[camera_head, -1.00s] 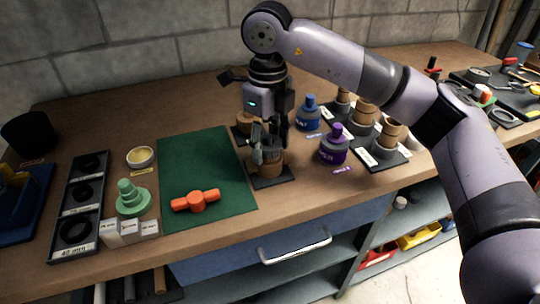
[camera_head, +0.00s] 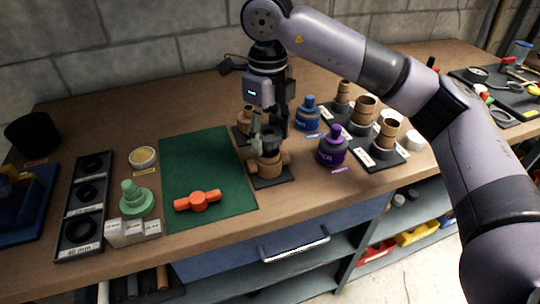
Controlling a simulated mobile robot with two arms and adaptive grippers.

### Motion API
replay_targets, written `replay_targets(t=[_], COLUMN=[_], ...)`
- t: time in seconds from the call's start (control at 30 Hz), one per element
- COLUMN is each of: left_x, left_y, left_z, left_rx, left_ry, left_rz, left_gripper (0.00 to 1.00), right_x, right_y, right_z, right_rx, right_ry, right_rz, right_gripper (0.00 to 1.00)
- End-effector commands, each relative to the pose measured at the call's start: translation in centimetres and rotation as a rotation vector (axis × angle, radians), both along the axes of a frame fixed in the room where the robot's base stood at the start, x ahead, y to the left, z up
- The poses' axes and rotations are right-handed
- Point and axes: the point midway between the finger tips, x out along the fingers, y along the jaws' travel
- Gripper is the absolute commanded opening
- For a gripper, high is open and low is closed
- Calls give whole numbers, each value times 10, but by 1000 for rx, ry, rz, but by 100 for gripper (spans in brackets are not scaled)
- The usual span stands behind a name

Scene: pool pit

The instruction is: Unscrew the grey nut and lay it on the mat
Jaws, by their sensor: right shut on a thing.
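The grey nut (camera_head: 268,146) sits at the top of a brown valve-like fitting (camera_head: 267,165) on a small dark base plate. My right gripper (camera_head: 269,138) points down over the fitting and is shut on the grey nut, its fingers on either side of it. The fingers partly hide the nut, so I cannot tell how far it is off its thread. The green mat (camera_head: 232,195) lies just left of the fitting. My left gripper is not in view.
Purple (camera_head: 332,150) and blue (camera_head: 308,117) bottles stand right of the fitting. Behind it is another brown fitting (camera_head: 244,122). A green stepped cone (camera_head: 135,198) and a black ring tray (camera_head: 85,206) stand left of the mat. The mat's back part is clear.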

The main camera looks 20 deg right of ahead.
Motion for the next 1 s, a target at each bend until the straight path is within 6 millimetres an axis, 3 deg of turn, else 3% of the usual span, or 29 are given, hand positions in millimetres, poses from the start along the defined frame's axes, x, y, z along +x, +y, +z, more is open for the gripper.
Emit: replay_targets(t=[0.6,1.0], left_x=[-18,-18], left_y=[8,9], left_z=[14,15], left_rx=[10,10], left_ry=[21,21], left_rz=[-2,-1], left_gripper=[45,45], right_x=[0,0], right_y=[0,0], right_z=[28,29], right_rx=[-1,0], right_ry=[-1,0], right_rz=[0,0], right_gripper=[17,17])
